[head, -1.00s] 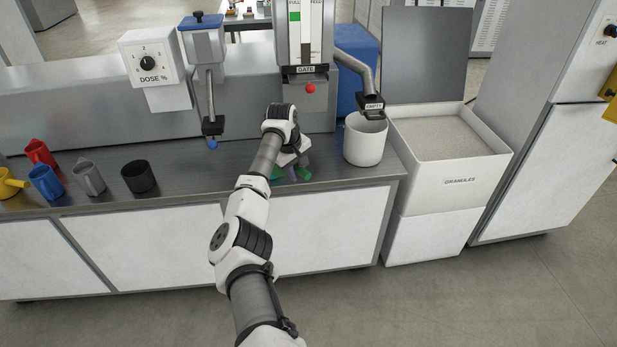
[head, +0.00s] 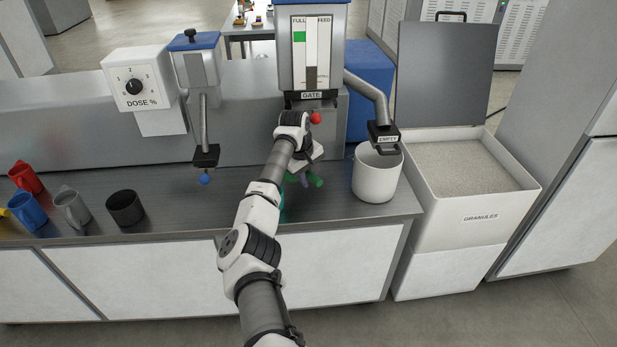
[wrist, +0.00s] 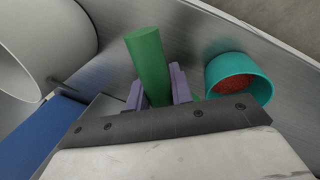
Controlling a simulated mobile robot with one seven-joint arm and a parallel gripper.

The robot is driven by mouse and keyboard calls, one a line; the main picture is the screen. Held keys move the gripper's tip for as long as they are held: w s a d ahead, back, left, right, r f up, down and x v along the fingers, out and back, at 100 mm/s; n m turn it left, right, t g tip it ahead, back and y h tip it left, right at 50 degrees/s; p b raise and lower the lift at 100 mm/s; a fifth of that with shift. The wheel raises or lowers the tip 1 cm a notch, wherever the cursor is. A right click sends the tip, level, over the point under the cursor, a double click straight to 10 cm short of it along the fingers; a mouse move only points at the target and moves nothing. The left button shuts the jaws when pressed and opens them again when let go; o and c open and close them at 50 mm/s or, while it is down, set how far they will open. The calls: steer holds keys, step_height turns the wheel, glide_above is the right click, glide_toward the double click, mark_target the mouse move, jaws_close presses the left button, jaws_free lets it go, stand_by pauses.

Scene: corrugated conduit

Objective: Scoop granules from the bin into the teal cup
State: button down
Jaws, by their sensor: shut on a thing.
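My gripper (head: 304,179) hangs above the counter, its lilac fingers closed around a green rod-like thing (wrist: 146,58). In the wrist view the rod sticks out between the fingers; whether it is a scoop's handle I cannot tell. Green also shows below my gripper in the head view. The teal cup (wrist: 212,82) stands on the counter to the right of my fingers in the wrist view, apart from them, with reddish contents. My arm hides most of it in the head view. The open granules bin (head: 476,229), full of pale granules (head: 462,167), stands at the right.
A white container (head: 377,178) stands under the "EMPTY" spout (head: 384,137), right of my gripper. The gate machine (head: 311,50) is just behind. Red, blue, grey and black cups (head: 125,208) stand at the left. The counter between the black cup and my arm is clear.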

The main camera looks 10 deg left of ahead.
steer(key=s+a+r+t+h+b, duration=0.2)
steer(key=t+h+b, duration=0.5)
steer(key=b, duration=0.9)
steer(key=s+a+r+t+h+b, duration=0.2)
steer(key=t+h+b, duration=0.5)
steer(key=b, duration=1)
steer(key=shift+s+a+t, duration=0.4)
steer(key=shift+s+t, duration=0.35)
steer(key=shift+t, duration=0.05)
steer(key=shift+r, duration=0.1)
steer(key=shift+a+r, duration=0.1)
stand_by(1.0)
